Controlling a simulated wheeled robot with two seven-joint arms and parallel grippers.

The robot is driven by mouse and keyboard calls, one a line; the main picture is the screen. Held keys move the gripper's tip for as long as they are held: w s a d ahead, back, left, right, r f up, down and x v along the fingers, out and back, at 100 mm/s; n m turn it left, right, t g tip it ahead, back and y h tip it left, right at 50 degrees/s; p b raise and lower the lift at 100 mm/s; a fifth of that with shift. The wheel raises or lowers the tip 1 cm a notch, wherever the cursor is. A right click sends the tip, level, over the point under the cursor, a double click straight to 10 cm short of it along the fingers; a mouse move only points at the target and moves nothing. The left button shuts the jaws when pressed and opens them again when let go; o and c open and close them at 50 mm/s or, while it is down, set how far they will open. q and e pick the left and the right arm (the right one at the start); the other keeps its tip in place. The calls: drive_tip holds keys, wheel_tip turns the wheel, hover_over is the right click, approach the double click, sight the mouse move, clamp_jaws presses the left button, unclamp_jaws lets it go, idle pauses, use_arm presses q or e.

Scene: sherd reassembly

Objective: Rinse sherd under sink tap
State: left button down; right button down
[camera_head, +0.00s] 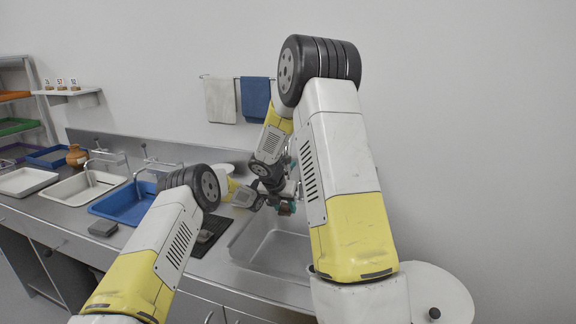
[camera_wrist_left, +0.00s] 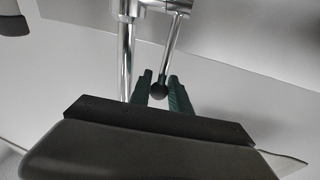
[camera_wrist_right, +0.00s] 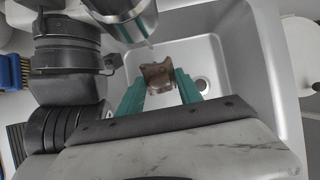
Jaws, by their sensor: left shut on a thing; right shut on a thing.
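The sherd, a small brown curved piece (camera_wrist_right: 157,73), is held between the teal fingers of my right gripper (camera_wrist_right: 160,88). It is over the steel sink basin (camera_wrist_right: 233,50); in the head view the sherd (camera_head: 285,209) shows small above the basin (camera_head: 268,252). The metal tap (camera_wrist_right: 118,12) shows at the top of the right wrist view, close to the sherd. In the left wrist view my left gripper (camera_wrist_left: 159,92) is shut on the black ball end of the tap's lever (camera_wrist_left: 172,45), beside the chrome pipe (camera_wrist_left: 127,55). I see no clear water stream.
My two arms come close together over the sink. A blue basin (camera_head: 122,205) and a white basin (camera_head: 75,190) lie left along the counter. A dark mat (camera_head: 205,243) lies left of the sink. A round white table (camera_head: 440,290) stands right.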

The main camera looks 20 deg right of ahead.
use_arm(q)
drive_tip(key=c, duration=1.5)
unclamp_jaws()
drive_tip(key=v, duration=1.2)
drive_tip(key=shift+a, duration=0.1)
